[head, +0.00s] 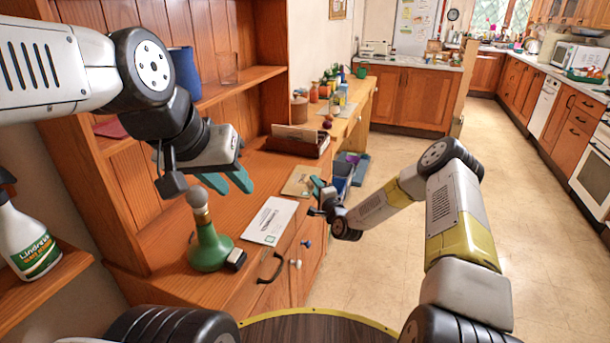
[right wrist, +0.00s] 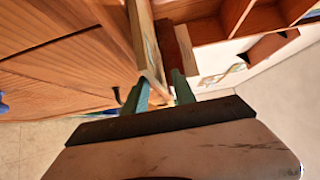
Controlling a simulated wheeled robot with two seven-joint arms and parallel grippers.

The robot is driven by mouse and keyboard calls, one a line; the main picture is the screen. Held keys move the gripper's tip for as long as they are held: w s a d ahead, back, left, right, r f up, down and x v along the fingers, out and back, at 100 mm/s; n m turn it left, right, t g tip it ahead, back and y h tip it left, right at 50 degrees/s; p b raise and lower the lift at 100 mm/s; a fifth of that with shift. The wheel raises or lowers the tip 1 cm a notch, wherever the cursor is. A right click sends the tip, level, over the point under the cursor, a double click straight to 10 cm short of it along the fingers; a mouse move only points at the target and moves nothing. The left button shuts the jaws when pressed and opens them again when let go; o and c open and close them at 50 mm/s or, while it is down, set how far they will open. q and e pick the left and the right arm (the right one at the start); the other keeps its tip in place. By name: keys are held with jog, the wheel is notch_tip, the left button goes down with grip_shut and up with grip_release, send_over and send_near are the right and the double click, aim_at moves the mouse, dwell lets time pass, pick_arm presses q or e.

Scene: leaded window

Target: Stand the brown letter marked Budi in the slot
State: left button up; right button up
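The brown letter (head: 298,182) lies flat near the front edge of the orange wooden desk; its marking is too small to read. My right gripper (head: 318,188) is at the letter's right edge. In the right wrist view, the letter's edge (right wrist: 151,50) reaches between the teal fingers (right wrist: 161,92), which stand apart with a visible gap. A dark wooden letter rack (head: 313,150) stands farther back on the desk, with paper upright in it; its slots are hard to make out. My left gripper (head: 228,182) is open and empty above the desk.
A white letter (head: 270,221) lies on the desk in front of the brown one. A green bottle (head: 209,248) stands beside it, below my left gripper. A blue container (head: 343,175) is just right of my right gripper. Shelves (head: 240,85) rise at the left.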

jog(key=shift+w+a, duration=0.2)
jog(key=shift+w, duration=0.25)
grip_shut()
